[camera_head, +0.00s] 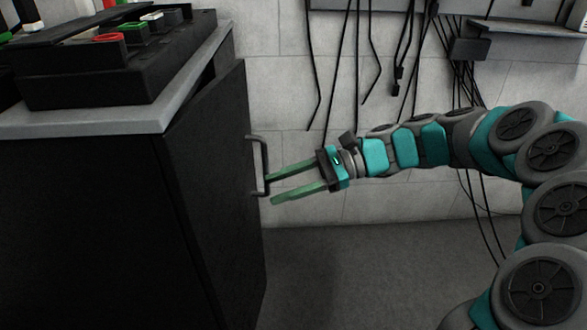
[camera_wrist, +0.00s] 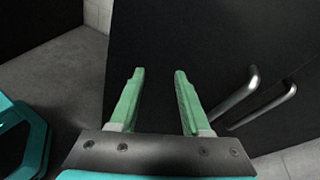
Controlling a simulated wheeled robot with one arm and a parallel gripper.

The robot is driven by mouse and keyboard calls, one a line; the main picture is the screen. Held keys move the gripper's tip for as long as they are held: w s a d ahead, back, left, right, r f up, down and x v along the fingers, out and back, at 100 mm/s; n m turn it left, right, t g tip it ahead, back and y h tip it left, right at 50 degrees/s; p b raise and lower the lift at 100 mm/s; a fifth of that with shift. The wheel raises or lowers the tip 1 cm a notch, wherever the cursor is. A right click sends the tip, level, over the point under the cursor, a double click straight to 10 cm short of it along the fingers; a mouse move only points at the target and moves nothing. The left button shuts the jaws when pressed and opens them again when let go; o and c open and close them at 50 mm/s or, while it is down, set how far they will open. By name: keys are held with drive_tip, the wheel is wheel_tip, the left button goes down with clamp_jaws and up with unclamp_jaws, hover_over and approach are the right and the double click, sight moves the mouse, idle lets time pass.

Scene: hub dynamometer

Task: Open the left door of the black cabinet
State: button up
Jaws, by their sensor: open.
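The black cabinet (camera_head: 85,220) fills the left of the head view. Its door (camera_head: 215,170) faces right and appears to stand slightly out from the body, with a dark gap under the worktop. A dark bar handle (camera_head: 264,158) is upright near the door's far edge. My gripper (camera_head: 270,190) is open and empty, with green fingers pointing left at the handle's lower end. I cannot tell whether a fingertip touches it. In the wrist view, the open fingers (camera_wrist: 160,73) are in front of a black panel (camera_wrist: 200,40). Two grey bars (camera_wrist: 238,95) (camera_wrist: 268,108) lie right of the fingers.
A grey worktop (camera_head: 110,122) on the cabinet carries a black unit (camera_head: 95,78) with coloured parts. Black cables (camera_head: 355,60) hang on the wall behind my arm. A shelf (camera_head: 530,32) is at the upper right. The floor (camera_head: 360,275) right of the cabinet looks clear.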

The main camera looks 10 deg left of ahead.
sight(266, 165)
drive_tip(key=w+d+f+m+t+y+b, duration=0.1)
drive_tip(key=w+m+y, duration=0.15)
drive_tip(key=w, duration=0.25)
drive_tip(key=w+d+f+m+t+y, duration=0.1)
drive_tip(key=w+f+m, duration=0.15)
drive_tip(key=w, duration=0.35)
drive_tip(key=shift+m, duration=0.3)
drive_tip(key=shift+r+x, duration=0.15)
drive_tip(key=shift+x, duration=1.85)
drive_tip(key=shift+r+x, duration=0.2)
drive_tip(key=shift+x, duration=1.8)
drive_tip(key=shift+c, duration=0.4)
clamp_jaws()
